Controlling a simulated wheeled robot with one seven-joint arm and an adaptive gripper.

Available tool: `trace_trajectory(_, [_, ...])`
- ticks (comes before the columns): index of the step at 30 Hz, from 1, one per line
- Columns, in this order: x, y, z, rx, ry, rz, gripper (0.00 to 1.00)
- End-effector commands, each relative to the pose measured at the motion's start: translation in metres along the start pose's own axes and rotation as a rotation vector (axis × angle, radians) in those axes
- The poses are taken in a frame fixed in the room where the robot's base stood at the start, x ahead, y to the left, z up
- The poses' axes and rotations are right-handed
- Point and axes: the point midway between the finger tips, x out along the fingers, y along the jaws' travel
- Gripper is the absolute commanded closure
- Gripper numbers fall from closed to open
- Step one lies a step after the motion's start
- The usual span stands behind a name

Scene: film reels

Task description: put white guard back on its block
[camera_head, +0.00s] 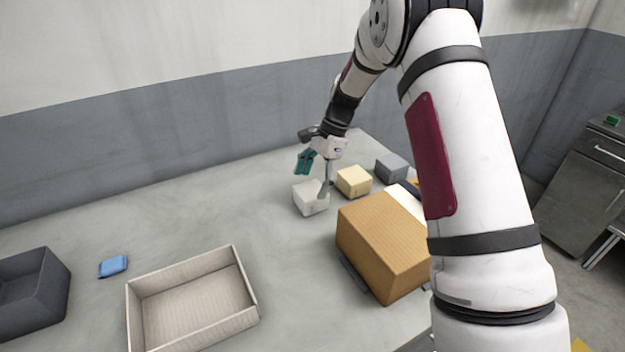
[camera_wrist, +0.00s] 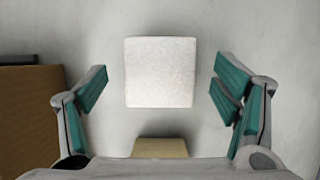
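A white, square-topped piece (camera_head: 309,199) sits on the table left of a cream block and a grey block. I cannot tell whether it is the guard alone or a guard over a block. My gripper (camera_head: 314,178) is above it, fingers pointing down. In the wrist view the white piece (camera_wrist: 160,72) lies between the spread teal-padded fingers, with clear gaps on both sides. The gripper is open and holds nothing. The cream block (camera_head: 353,181) also shows at the bottom of the wrist view (camera_wrist: 160,147). The grey block (camera_head: 392,166) stands behind it to the right.
A brown box (camera_head: 375,245) stands in front of the blocks, partly hidden by my arm; its side shows at left in the wrist view (camera_wrist: 30,115). A beige open tray (camera_head: 245,282), a blue item (camera_head: 113,266) and a dark bin (camera_head: 52,292) lie left. The table's middle is clear.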

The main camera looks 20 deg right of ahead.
Motion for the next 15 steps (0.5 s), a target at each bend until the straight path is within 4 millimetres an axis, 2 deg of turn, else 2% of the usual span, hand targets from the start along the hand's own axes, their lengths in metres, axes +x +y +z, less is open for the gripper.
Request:
trace_trajectory(5, [-0.002, 0.0, 0.001, -0.001, 0.0, -0.001, 0.18])
trace_trajectory(8, [-0.011, 0.0, 0.004, -0.002, 0.001, -0.002, 0.18])
trace_trajectory(11, [-0.025, -0.001, 0.004, -0.002, 0.003, -0.005, 0.18])
trace_trajectory(15, [-0.054, -0.002, 0.004, -0.001, 0.003, -0.006, 0.18])
